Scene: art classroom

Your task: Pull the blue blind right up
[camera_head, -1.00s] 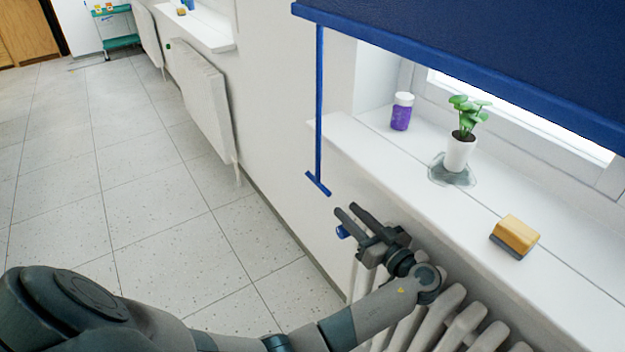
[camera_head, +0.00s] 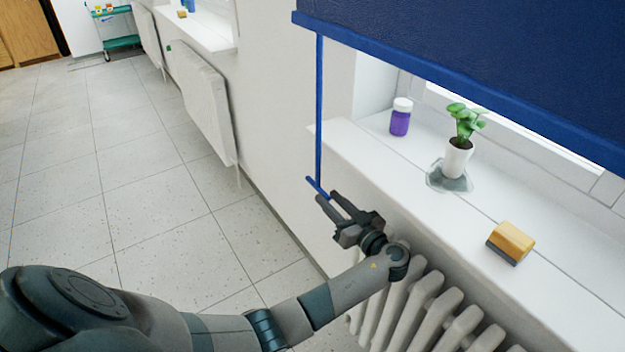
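The blue blind (camera_head: 480,60) hangs partway down over the window, with a lighter blue bar along its bottom edge. A long blue pull rod (camera_head: 319,100) hangs from the bar's left end and ends in a short crossbar (camera_head: 314,185). My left gripper (camera_head: 328,197) is at the crossbar's lower right end, its two fingers apart and pointing toward it. The fingertips overlap the crossbar's end in the picture; I cannot tell whether they touch it. My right gripper is not in view.
The white sill (camera_head: 375,150) holds a purple bottle (camera_head: 400,118), a potted plant (camera_head: 458,158) on a grey patch and a wooden block eraser (camera_head: 511,242). A white radiator (camera_head: 410,310) stands below, close to my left forearm. The floor at left (camera_head: 130,190) is clear.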

